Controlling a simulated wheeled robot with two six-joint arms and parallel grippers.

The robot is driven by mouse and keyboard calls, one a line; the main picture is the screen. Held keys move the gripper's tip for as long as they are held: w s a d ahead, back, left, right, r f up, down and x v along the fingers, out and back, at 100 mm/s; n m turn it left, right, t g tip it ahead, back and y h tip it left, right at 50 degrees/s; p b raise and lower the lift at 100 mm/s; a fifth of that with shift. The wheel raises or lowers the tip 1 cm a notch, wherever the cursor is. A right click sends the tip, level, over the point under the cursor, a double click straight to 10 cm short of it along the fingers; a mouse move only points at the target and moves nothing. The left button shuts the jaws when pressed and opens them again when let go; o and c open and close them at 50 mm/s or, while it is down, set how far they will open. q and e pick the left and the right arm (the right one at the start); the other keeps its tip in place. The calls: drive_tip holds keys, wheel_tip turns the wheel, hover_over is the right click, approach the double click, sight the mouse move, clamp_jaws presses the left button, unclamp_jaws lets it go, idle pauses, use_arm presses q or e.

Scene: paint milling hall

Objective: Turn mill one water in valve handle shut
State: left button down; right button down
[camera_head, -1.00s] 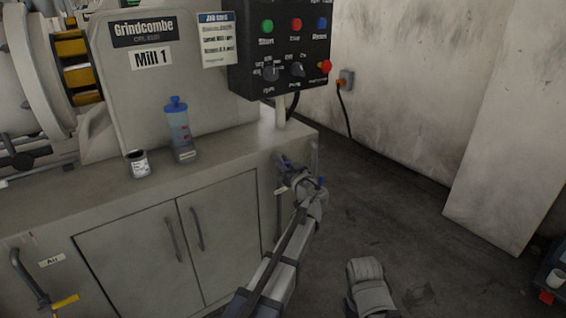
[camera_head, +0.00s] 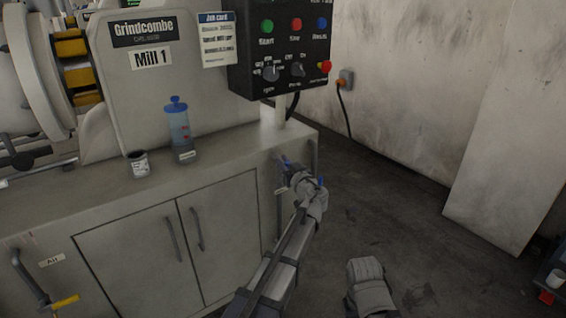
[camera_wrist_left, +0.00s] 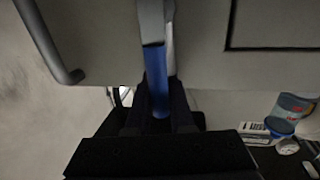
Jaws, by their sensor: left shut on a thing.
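My left gripper (camera_head: 292,170) is at the right end of the mill cabinet, beside the pipework there. In the left wrist view, its dark fingers (camera_wrist_left: 160,108) are shut on a blue valve handle (camera_wrist_left: 156,80), which lies between them below a pale metal stem. In the head view, small blue parts show at the gripper (camera_head: 286,161) and beside the wrist (camera_head: 320,182). The valve body is mostly hidden by my gripper and wrist, and I cannot read the handle's exact angle.
The Mill 1 cabinet (camera_head: 130,217) carries a blue-capped bottle (camera_head: 179,130) and a small jar (camera_head: 138,164). A control box (camera_head: 285,50) stands above the cabinet's right end. An air pipe with a yellow handle (camera_head: 65,302) is at lower left. Floor right of the cabinet is clear.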

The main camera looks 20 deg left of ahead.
idle(0.3)
use_arm(q)
drive_tip(key=shift+w+d+m, duration=0.35)
drive_tip(key=shift+w+m, duration=0.1)
drive_tip(key=shift+m, duration=0.35)
drive_tip(key=w+d+f+m+g+b, duration=0.3)
drive_tip(key=f+m, duration=0.5)
drive_tip(key=m, duration=0.6)
drive_tip(key=shift+w+d+g+y+b, duration=0.3)
drive_tip(key=shift+w+g+b, duration=0.1)
drive_tip(key=shift+w, duration=0.25)
drive_tip(key=c, duration=0.8)
unclamp_jaws()
drive_tip(key=shift+a, duration=0.1)
